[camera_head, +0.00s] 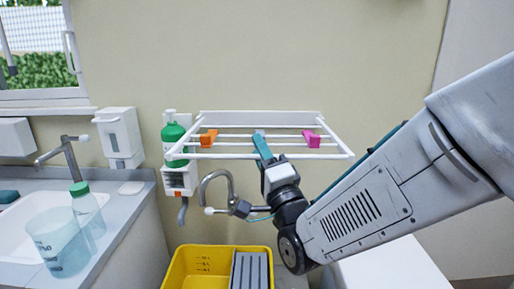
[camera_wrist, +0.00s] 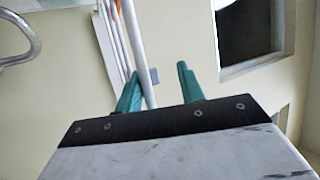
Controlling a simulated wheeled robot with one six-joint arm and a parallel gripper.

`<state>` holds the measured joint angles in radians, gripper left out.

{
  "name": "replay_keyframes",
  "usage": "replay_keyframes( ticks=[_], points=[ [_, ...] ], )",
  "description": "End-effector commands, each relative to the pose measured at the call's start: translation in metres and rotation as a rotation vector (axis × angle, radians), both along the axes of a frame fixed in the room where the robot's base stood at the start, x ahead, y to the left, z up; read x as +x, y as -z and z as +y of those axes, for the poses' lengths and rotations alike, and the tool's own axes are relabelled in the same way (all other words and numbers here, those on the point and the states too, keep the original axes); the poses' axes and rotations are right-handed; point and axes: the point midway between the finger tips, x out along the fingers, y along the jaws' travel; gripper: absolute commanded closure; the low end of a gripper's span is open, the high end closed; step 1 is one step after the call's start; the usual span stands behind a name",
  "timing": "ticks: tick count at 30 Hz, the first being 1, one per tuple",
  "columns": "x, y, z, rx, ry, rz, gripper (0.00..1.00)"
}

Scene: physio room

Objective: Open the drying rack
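The drying rack (camera_head: 225,156) is a white wall-mounted frame with several bars. In the head view it stands out from its white wall panel (camera_head: 300,117), its front bar nearest me. An orange clip (camera_head: 208,138) and a pink clip (camera_head: 311,139) sit on its bars. My gripper (camera_head: 261,143) is at the middle of the front bar. In the wrist view my gripper (camera_wrist: 159,72) has its teal fingers apart. A white rack bar (camera_wrist: 138,50) runs between them, closer to the left finger. Whether a finger touches the bar is unclear.
A green bottle (camera_head: 173,132) in a wall holder is left of the rack. A yellow bucket (camera_head: 201,265) stands below. The counter (camera_head: 127,212) at left holds a clear jug (camera_head: 62,245) and a bottle (camera_head: 88,214). The wall right of the rack is bare.

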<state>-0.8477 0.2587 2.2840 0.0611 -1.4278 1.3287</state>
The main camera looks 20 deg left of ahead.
Motion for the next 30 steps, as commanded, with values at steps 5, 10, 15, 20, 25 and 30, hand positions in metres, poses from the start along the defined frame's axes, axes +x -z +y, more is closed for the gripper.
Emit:
replay_keyframes(
  ticks=[5, 10, 15, 20, 25, 30],
  points=[
    [-0.023, 0.013, -0.02, 0.001, -0.003, -0.001, 0.67],
    [-0.037, 0.022, -0.033, 0.0, -0.005, -0.002, 0.67],
    [-0.042, 0.025, -0.037, 0.001, -0.006, -0.003, 0.67],
    [-0.041, 0.025, -0.037, 0.001, -0.005, -0.003, 0.67],
    [-0.04, 0.03, -0.035, -0.047, 0.013, -0.011, 0.67],
    [-0.031, 0.084, -0.023, -0.356, 0.046, 0.061, 0.67]
  ],
)
